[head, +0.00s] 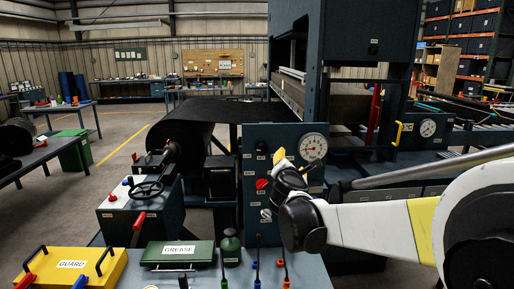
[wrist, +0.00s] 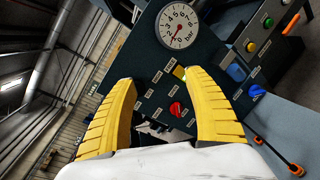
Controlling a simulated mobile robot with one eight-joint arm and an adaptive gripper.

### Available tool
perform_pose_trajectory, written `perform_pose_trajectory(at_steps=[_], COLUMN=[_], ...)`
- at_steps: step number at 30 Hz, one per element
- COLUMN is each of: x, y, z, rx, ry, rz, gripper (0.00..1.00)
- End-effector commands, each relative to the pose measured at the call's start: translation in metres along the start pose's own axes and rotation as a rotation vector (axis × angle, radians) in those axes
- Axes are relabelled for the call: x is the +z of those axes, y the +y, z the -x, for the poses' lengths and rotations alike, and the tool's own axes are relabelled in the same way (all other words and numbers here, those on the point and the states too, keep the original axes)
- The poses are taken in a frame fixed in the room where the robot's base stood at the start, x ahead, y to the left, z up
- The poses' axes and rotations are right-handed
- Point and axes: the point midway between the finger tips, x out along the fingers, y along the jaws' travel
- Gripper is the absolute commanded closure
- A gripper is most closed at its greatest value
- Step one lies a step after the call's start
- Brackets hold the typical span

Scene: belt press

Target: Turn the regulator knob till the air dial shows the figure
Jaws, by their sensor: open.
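The air dial (head: 313,148) is a round white gauge on the dark blue panel (head: 249,139). It also shows at the top of the wrist view (wrist: 180,24), with a red needle; I cannot read its exact value. A red knob (head: 262,184) sits lower on the panel and also shows between my fingers in the wrist view (wrist: 176,109). The small labels are unreadable, so I cannot tell which knob is the regulator. My gripper (wrist: 160,79) is open and empty, its yellow fingers facing the panel. In the head view my gripper (head: 280,160) partly hides the panel.
A second dial (head: 428,128) is farther right. A handwheel (head: 147,190) stands left. A yellow guard box (head: 72,266) and a green grease box (head: 178,254) lie on the front bench.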

Motion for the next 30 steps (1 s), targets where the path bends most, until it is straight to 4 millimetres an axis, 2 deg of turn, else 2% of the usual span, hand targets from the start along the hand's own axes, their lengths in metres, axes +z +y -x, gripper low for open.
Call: perform_pose_trajectory(at_steps=[1, 3, 6, 9, 14, 24, 30], x=[-0.016, -0.036, -0.059, -0.074, -0.080, -0.080, -0.079], y=[0.017, 0.034, 0.050, 0.058, 0.061, 0.074, 0.080], z=[-0.017, -0.034, -0.049, -0.057, -0.070, -0.134, -0.158], rx=[0.050, 0.110, 0.169, 0.202, 0.213, 0.210, 0.210], ry=[-0.007, -0.021, -0.040, -0.051, -0.057, -0.056, -0.056], rz=[0.133, 0.308, 0.490, 0.592, 0.631, 0.626, 0.624], gripper=[0.39, 0.39, 0.39, 0.39, 0.39, 0.39, 0.39])
